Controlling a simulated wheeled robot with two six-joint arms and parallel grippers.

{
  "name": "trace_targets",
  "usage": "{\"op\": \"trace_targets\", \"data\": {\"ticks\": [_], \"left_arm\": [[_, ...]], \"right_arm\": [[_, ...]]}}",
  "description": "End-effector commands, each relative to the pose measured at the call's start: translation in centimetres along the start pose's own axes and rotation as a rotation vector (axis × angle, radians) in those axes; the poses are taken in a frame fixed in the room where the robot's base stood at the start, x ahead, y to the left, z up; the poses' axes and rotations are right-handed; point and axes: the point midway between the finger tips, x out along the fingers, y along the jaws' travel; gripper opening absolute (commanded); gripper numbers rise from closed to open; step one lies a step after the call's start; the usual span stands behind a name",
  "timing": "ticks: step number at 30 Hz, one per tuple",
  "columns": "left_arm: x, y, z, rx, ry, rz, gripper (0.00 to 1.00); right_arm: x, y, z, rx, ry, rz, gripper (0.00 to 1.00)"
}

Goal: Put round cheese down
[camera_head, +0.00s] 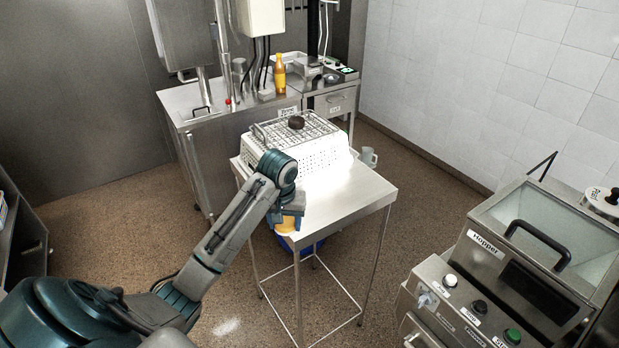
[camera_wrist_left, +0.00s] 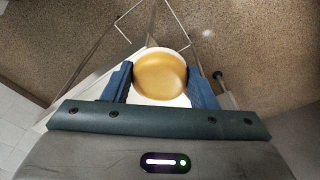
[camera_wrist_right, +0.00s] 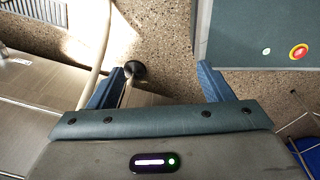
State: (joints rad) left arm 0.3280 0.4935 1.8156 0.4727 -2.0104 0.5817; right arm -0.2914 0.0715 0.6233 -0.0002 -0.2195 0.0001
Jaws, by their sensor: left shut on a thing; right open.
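The round cheese (camera_wrist_left: 160,76) is a smooth orange-yellow disc with a pale white rim around it in the left wrist view. My left gripper (camera_wrist_left: 160,84) is shut on it, one blue finger on each side. In the head view the left gripper (camera_head: 288,217) is at the near left edge of the steel table (camera_head: 345,205), and a yellow part of the cheese (camera_head: 286,226) shows below the fingers. I cannot tell whether the cheese touches anything below. My right gripper (camera_wrist_right: 163,84) is open and empty in the right wrist view, above the floor.
A white perforated basket (camera_head: 322,160) with a wire rack and a dark round piece (camera_head: 296,122) on top fills the table's far part. The table's near right part is clear. A blue bin (camera_head: 312,247) is below.

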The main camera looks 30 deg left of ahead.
Motion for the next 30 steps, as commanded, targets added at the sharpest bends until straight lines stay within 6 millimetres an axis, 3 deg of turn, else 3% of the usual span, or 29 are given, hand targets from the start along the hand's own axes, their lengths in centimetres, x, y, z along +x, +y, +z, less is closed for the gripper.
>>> {"op": "trace_targets", "data": {"ticks": [9,18,27,30], "left_arm": [[2.0,3.0,-6.5,-0.001,0.001,0.006,0.29],[2.3,5.2,-11.9,-0.001,-0.002,0.002,0.29],[2.9,6.1,-13.8,0.0,0.0,0.002,0.29],[4.4,5.9,-13.4,0.0,-0.006,-0.001,0.29]], "right_arm": [[3.3,0.9,2.3,-0.007,-0.024,0.012,0.73],[1.3,1.4,1.2,-0.007,-0.014,0.015,0.73],[0.6,0.1,0.8,-0.001,-0.009,0.001,0.73],[-0.9,0.0,0.8,0.0,-0.012,-0.001,0.73]]}}
